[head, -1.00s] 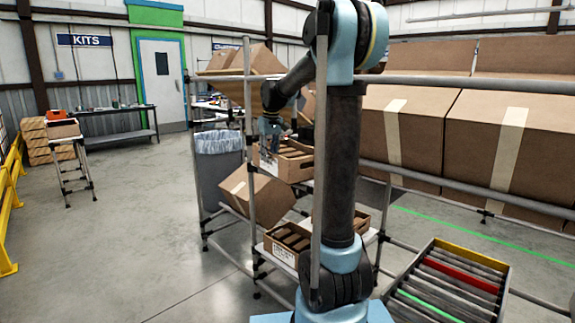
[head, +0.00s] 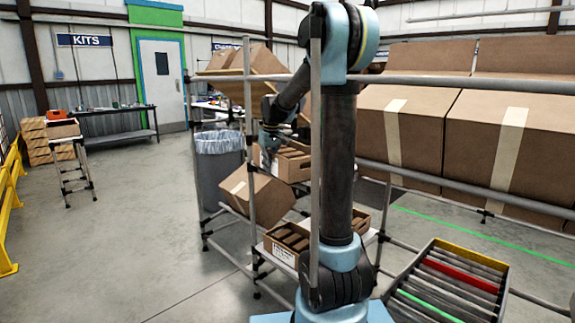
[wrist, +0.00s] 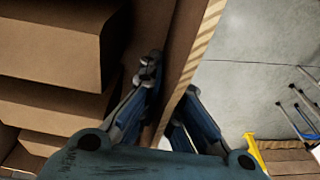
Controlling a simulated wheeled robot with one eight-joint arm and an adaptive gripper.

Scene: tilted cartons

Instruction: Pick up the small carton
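In the head view an open-topped brown carton (head: 294,170) holding several smaller brown pieces sits tilted on the middle shelf. My gripper (head: 268,158) is at its left end, partly merged with it in the picture. In the wrist view my gripper (wrist: 171,82) has its fingers apart, one on each side of a thin carton wall (wrist: 197,45) with a pale corrugated edge. Whether the fingers touch the wall is not clear. Brown box-like pieces (wrist: 55,50) lie left of the wall. Which one is the small carton is not certain.
Rack posts (head: 248,130) and rails surround the carton. A tilted closed carton (head: 262,198) and another open carton (head: 285,243) are below. Large taped cartons (head: 465,140) stand right, a roller conveyor (head: 450,285) lower right.

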